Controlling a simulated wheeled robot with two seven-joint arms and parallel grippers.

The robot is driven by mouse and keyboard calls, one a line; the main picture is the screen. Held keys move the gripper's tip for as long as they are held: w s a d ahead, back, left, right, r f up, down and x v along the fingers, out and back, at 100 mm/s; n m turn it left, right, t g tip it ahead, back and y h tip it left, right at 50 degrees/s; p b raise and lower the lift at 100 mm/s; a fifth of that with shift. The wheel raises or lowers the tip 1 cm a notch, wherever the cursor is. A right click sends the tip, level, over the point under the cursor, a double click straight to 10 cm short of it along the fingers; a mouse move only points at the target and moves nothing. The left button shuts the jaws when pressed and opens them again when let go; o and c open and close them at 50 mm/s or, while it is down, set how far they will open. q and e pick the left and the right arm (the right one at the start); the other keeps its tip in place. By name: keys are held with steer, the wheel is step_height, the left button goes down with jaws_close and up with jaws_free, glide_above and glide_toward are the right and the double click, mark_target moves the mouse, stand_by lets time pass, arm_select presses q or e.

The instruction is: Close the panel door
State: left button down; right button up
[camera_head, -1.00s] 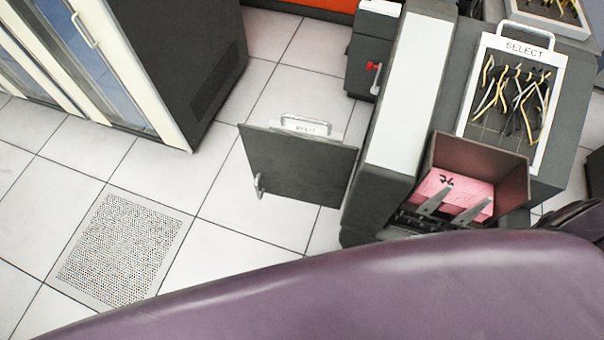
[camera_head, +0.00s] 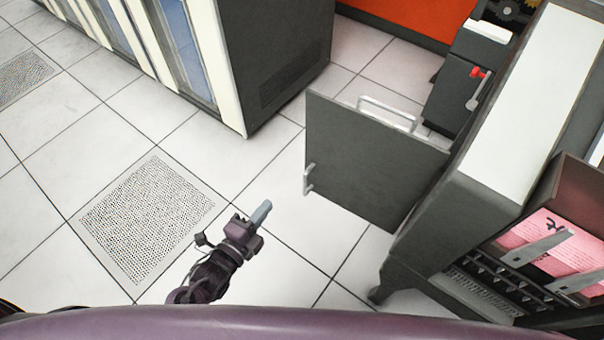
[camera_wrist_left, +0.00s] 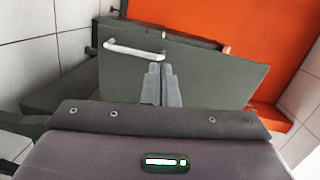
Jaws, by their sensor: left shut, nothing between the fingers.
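The panel door (camera_head: 365,160) is a dark grey flat panel that stands open, swung out to the left from the grey machine (camera_head: 520,110). A small metal handle (camera_head: 308,180) is at its free left edge. My left gripper (camera_head: 261,212) is shut and empty, left of the door and below its handle in the head view, apart from it. In the left wrist view the gripper fingertips (camera_wrist_left: 160,72) point at the door (camera_wrist_left: 215,75), with a light handle (camera_wrist_left: 133,50) just beyond and to the left. My right gripper is out of view.
A tall cabinet (camera_head: 270,60) stands at the upper left. Pink punch cards (camera_head: 550,245) sit in the machine's tray at the right. A red lever (camera_head: 478,73) is behind the door. The tiled floor left of the door is clear, with a perforated tile (camera_head: 150,215).

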arm_select(q)
step_height(320, 180, up, 3)
steer(key=d+m+h, duration=0.1)
steer(key=d+m, duration=0.1)
glide_toward(308, 152)
steer(key=shift+t, duration=0.4)
steer(key=x, duration=0.7)
steer(key=shift+s+d+f, duration=0.1)
steer(key=shift+s+f, duration=0.05)
steer(key=shift+f, duration=0.15)
